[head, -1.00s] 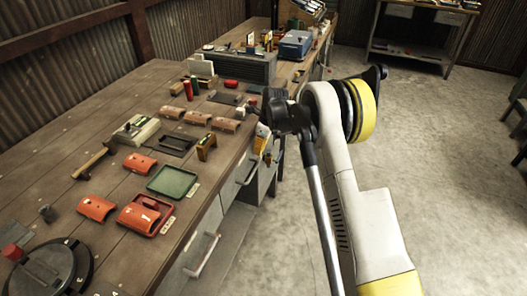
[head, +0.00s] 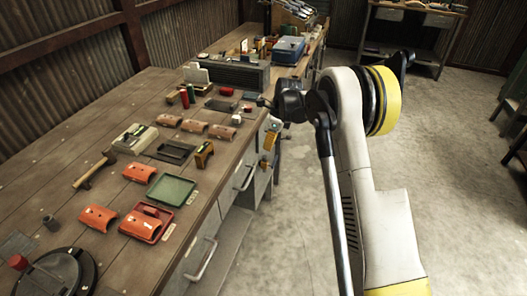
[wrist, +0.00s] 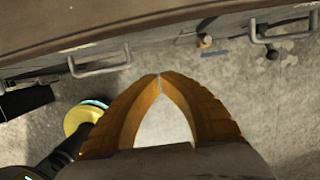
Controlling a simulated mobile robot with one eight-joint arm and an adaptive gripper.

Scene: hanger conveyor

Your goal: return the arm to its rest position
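My gripper (wrist: 160,77) shows in the wrist view as two curved orange fingers. Their tips meet, and only grey floor shows in the gap between them, so it is shut and empty. It is above the floor beside the workbench (wrist: 100,38), whose edge crosses the top of the wrist view. In the head view my arm is raised at the right of the workbench (head: 60,150), with its white and yellow link in front. Which part there is my gripper is hard to tell.
The bench holds a green tray (head: 172,189), orange curved pieces (head: 98,217), a hammer (head: 95,170) and a blue box (head: 289,49). Drawer handles (head: 202,258) stick out from its front. Open concrete floor (head: 460,190) lies to the right. Another table (head: 410,55) stands at the back.

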